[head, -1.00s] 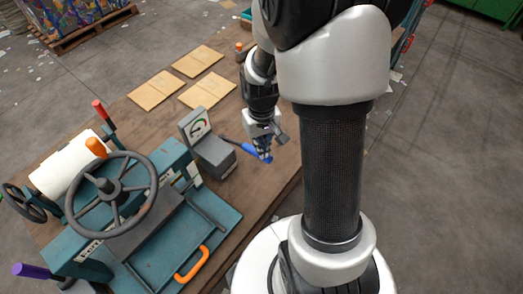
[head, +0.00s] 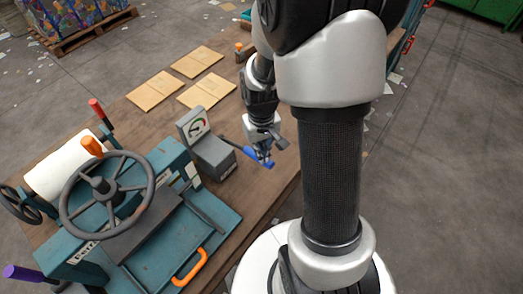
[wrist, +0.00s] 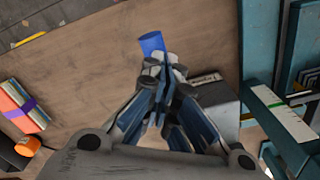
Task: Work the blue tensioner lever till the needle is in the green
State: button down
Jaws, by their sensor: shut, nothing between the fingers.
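The tensioner lever has a blue grip (head: 250,152) on a dark rod that comes out of the right side of the grey gauge box (head: 213,157). In the wrist view the shut fingertips (wrist: 164,70) are empty and overlap the near end of the blue grip (wrist: 152,43). I cannot tell whether they touch it.
A teal machine with a large handwheel (head: 108,192), a white roll (head: 60,165) and an orange handle (head: 190,267) stands left of the gauge. Cardboard sheets (head: 206,91) lie behind it. The brown bench top right of the gauge is mostly clear.

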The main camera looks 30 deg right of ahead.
jog(key=shift+f+b, duration=1.7)
jog(key=shift+f, duration=0.6)
jog(key=shift+r, duration=0.15)
notch_tip(320, 180, up, 14)
jog(key=p, duration=1.1)
jog(key=shift+p, duration=0.35)
dwell(0.4)
